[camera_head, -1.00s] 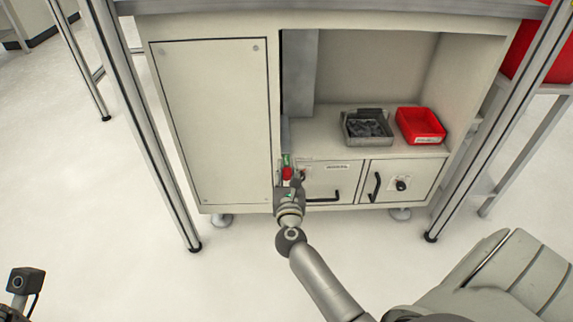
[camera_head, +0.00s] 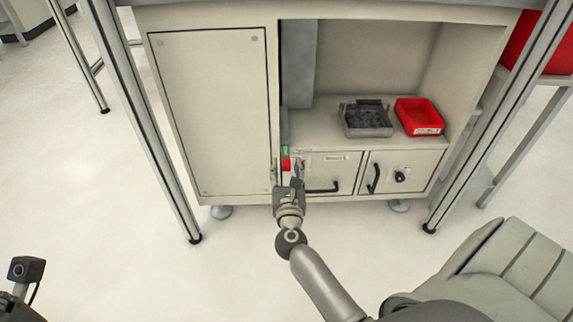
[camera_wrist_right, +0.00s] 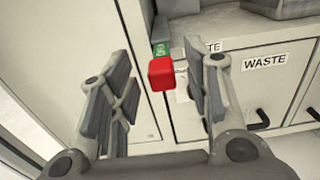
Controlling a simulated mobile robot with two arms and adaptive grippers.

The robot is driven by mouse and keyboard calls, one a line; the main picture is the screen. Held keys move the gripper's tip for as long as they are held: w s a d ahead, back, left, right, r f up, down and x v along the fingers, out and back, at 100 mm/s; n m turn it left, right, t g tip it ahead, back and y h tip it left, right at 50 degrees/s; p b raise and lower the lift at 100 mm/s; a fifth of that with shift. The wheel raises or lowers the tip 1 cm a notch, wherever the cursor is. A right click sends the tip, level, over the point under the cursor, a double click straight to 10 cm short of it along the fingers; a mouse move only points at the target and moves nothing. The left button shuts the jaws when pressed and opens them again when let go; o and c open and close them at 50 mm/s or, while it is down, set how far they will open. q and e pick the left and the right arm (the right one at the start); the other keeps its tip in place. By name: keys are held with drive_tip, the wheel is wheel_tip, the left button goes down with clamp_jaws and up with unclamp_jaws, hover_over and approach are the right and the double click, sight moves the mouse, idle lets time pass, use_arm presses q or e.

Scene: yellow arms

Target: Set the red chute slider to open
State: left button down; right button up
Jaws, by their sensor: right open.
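The red chute slider (camera_head: 286,165) is a small red block on the narrow strip between the tall left panel and the WASTE drawer. A green label (camera_wrist_right: 161,49) shows just above it in the wrist view. My right gripper (camera_head: 288,178) is in front of the slider, with its fingers open. In the wrist view, the red block (camera_wrist_right: 161,73) appears between the two spread fingers, with visible gaps on both sides. I cannot tell how deep it sits between them. The lower part of the strip is partly hidden by the gripper.
The WASTE drawer (camera_head: 330,172) with its black handle is just right of the slider. A door with a knob (camera_head: 400,176) is farther right. A grey bin (camera_head: 368,132) and a red bin (camera_head: 420,130) stand on the shelf above. Metal posts flank the cabinet.

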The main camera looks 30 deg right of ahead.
drive_tip(key=v, duration=0.9)
drive_tip(key=shift+s+a, duration=0.25)
